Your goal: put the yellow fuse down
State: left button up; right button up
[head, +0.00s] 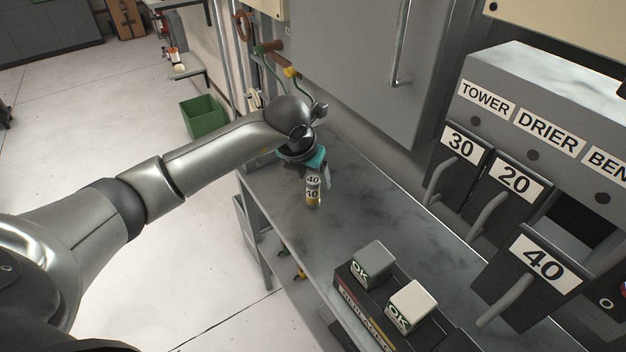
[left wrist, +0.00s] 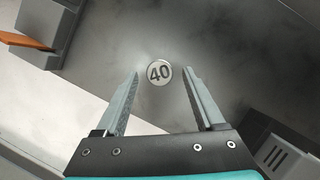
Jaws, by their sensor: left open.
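The yellow fuse (head: 313,192) has a white label reading 40 and a yellow lower end. In the head view it stands upright at the far end of the grey bench top (head: 365,205). In the left wrist view the fuse (left wrist: 158,73) shows end-on as a round cap marked 40. My left gripper (head: 314,187) is above the bench at the fuse. In the left wrist view its fingers (left wrist: 165,78) are spread, one on each side of the fuse, with gaps between. My right gripper is not in view.
A dark box (head: 349,291) with two OK-marked blocks (head: 371,264) (head: 411,305) stands near the bench's front edge. Fuse holders marked 30 (head: 460,145), 20 (head: 514,180) and 40 (head: 541,264) hang at right. A grey cabinet (head: 350,60) stands behind the bench.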

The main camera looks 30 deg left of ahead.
pick_arm(q)
jog(key=p+v, duration=0.1)
jog(key=v, duration=0.7)
jog(key=shift+r, duration=0.2)
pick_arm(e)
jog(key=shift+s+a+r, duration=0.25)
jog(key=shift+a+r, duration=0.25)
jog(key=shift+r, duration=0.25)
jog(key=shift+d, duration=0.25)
pick_arm(q)
jog(key=shift+s, duration=0.15)
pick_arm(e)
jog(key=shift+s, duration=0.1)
